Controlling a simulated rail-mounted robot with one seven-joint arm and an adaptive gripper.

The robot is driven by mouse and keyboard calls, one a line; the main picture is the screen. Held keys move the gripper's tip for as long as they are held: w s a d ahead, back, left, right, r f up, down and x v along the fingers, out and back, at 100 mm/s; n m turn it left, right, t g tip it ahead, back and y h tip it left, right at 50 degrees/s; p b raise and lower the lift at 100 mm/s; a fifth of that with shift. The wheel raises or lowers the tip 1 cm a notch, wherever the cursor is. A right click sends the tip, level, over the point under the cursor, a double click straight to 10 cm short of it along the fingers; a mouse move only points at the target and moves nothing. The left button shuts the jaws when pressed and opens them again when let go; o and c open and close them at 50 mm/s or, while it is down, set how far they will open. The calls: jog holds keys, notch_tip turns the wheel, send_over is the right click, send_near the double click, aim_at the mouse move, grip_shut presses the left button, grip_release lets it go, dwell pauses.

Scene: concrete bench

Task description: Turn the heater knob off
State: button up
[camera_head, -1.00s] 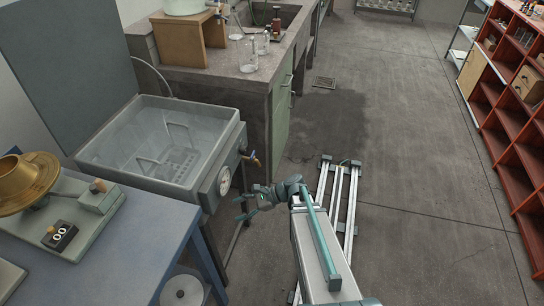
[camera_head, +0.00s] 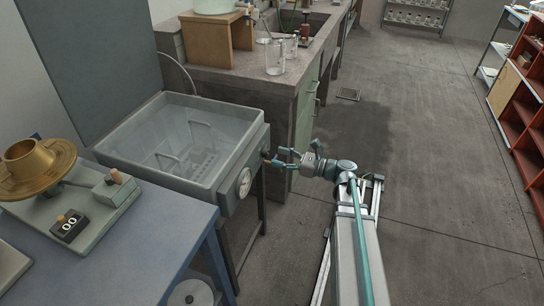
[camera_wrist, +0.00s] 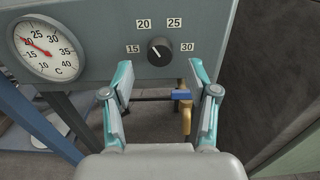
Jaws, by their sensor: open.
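The heater knob (camera_wrist: 160,51) is a round black dial on the grey front panel of the water bath (camera_wrist: 95,14). It is ringed by labels 15, 20, 25 and 30. In the wrist view the knob is ahead of my gripper (camera_wrist: 160,85), between its two teal fingers and beyond their tips. My gripper is open and empty. In the head view my gripper (camera_head: 280,158) is at the right side of the bath (camera_head: 236,196), close to the panel, and the knob is hard to make out there.
A round temperature gauge (camera_wrist: 46,48) is left of the knob. A brass tap with a blue handle (camera_wrist: 182,97) hangs below the panel, between the fingers in the wrist view. A stone bench with glass beakers (camera_head: 275,57) stands behind. A blue table (camera_head: 150,250) is at left.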

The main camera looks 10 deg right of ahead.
aim_at(268, 155)
jog(key=shift+x, duration=1.75)
grip_shut()
